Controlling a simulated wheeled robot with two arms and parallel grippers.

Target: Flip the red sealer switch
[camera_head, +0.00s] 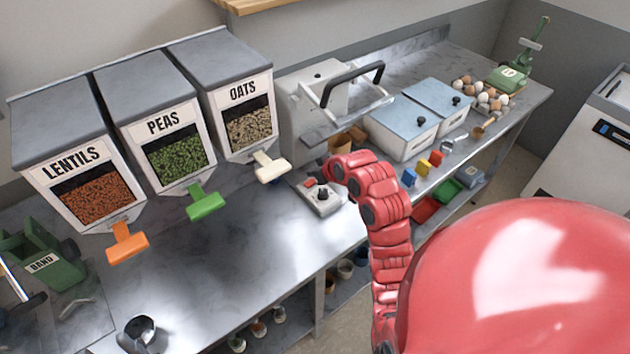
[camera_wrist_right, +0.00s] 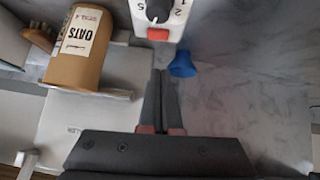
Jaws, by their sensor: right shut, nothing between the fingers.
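The sealer's control box (camera_head: 320,198) is a small pale box on the metal counter below the oats bin, with a black knob and a red switch (camera_head: 310,182). In the right wrist view the box (camera_wrist_right: 176,17) is at the top, cut off by the edge, and its red switch (camera_wrist_right: 158,34) faces my fingers. My right gripper (camera_wrist_right: 163,73) is shut and empty, its tips pointing at the switch with a visible gap in the picture. In the head view my red right arm hides the fingers beside the box. My left gripper is not in view.
A brown oats pouch (camera_wrist_right: 80,45) and a blue object (camera_wrist_right: 182,64) are close to my right fingers. The oats bin's white handle (camera_head: 271,166) hangs near the box. Coloured blocks (camera_head: 423,167) lie to the right.

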